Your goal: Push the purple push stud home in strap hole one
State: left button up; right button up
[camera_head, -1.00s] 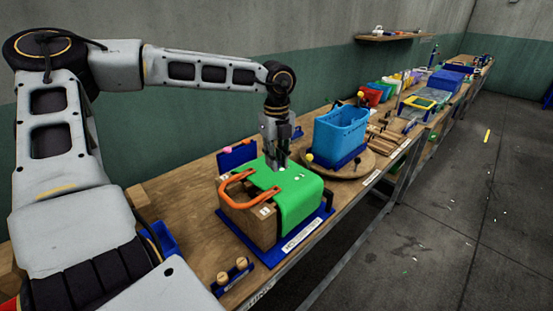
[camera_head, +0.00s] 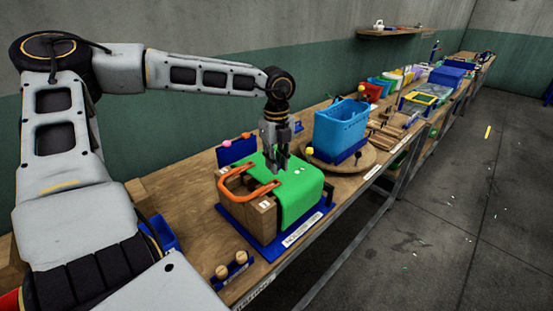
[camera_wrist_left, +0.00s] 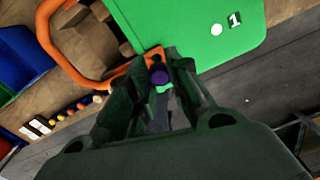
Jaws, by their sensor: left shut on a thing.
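The purple push stud (camera_wrist_left: 159,74) shows as a dark purple round head between my left fingertips in the left wrist view. My left gripper (camera_head: 277,168) is shut on it, over the green cover (camera_head: 298,200) on a wooden block. An orange loop-shaped strap (camera_head: 232,178) lies over the block's left part. Its end (camera_wrist_left: 150,58) shows right beside the stud in the left wrist view; I cannot tell whether they touch. A white tag marked 1 (camera_wrist_left: 234,19) and a white dot (camera_wrist_left: 216,30) are on the green piece. The right gripper is not in view.
The block sits on a blue base (camera_head: 318,219) at the bench edge. A blue basket (camera_head: 340,127) on a round wooden board stands just right of it. A small blue holder (camera_head: 231,271) with wooden knobs is in front. A blue panel (camera_head: 237,150) stands behind.

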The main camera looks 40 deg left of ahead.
pick_arm(q)
jog(key=shift+f, duration=0.8)
jog(key=shift+f+b, duration=0.3)
jog(key=shift+b, duration=0.1)
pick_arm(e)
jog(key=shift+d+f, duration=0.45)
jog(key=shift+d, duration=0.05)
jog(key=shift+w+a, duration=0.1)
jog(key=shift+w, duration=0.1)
pick_arm(q)
jog(key=shift+b, duration=0.3)
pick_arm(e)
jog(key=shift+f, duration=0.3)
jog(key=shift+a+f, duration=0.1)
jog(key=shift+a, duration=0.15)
pick_arm(q)
jog(key=shift+b, duration=0.3)
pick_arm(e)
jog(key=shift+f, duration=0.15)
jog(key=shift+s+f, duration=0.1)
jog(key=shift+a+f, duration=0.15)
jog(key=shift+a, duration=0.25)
